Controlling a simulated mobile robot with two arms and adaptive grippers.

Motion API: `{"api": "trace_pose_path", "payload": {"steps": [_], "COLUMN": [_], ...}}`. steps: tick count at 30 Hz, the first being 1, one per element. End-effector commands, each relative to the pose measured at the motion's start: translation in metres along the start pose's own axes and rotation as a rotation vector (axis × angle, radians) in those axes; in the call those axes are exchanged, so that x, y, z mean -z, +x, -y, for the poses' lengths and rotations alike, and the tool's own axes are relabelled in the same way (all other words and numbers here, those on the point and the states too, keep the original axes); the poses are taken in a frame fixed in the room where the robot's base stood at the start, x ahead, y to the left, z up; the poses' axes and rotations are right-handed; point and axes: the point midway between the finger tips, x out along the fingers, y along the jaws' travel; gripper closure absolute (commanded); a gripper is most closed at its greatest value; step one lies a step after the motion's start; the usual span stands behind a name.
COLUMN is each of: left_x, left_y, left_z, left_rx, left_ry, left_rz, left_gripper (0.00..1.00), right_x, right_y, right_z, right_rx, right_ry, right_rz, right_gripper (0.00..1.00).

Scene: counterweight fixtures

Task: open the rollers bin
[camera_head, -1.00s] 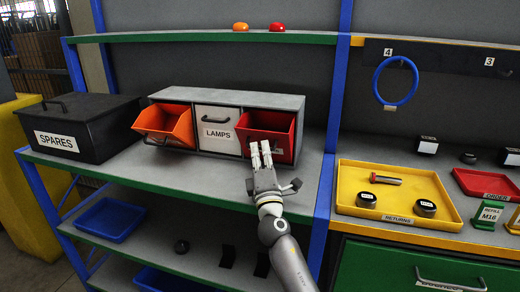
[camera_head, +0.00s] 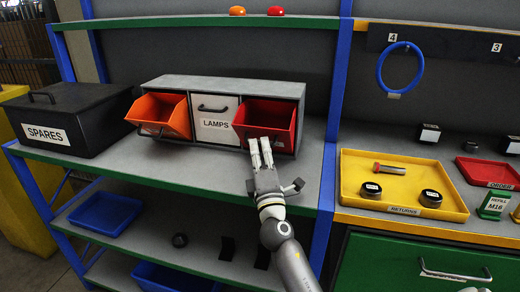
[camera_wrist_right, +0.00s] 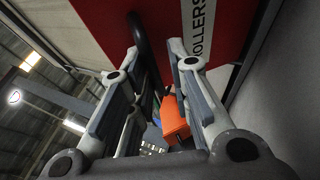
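The red rollers bin (camera_head: 265,122) is at the right end of the grey bin unit (camera_head: 225,84). It is tipped outward and its inside shows. In the right wrist view its red front (camera_wrist_right: 110,22) carries the label ROLLERS (camera_wrist_right: 196,35), and a dark handle (camera_wrist_right: 146,55) shows between my fingers. My right gripper (camera_head: 260,140) is in front of the bin's front face, its fingers pointing at it. In the wrist view the fingers (camera_wrist_right: 155,70) are apart, on either side of the handle; I cannot tell whether they touch it. My left gripper is not in view.
The LAMPS bin (camera_head: 214,118) beside it is shut; the orange bin (camera_head: 162,116) is tipped open. A black SPARES box (camera_head: 72,120) stands left. A blue post (camera_head: 333,120) rises right of the unit, before the yellow RETURNS tray (camera_head: 395,208). The shelf front is mostly clear.

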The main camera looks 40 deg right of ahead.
Motion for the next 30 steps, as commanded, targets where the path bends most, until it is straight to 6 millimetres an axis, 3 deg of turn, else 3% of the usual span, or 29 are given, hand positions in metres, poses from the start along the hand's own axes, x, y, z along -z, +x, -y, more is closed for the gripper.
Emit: {"api": "trace_pose_path", "payload": {"steps": [2,14,30], "left_x": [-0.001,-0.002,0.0], "left_y": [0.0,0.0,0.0], "left_z": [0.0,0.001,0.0], "left_rx": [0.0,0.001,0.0], "left_ry": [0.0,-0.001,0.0], "left_rz": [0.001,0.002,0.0], "left_gripper": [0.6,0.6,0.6], "right_x": [-0.001,0.0,0.0], "right_y": [0.0,-0.005,-0.088], "right_z": [0.002,-0.001,0.001], "right_rx": [0.003,-0.002,0.002], "right_ry": [-0.001,0.002,-0.003], "right_rz": [0.002,0.0,-0.002], "right_gripper": [0.7,0.7,0.7]}}
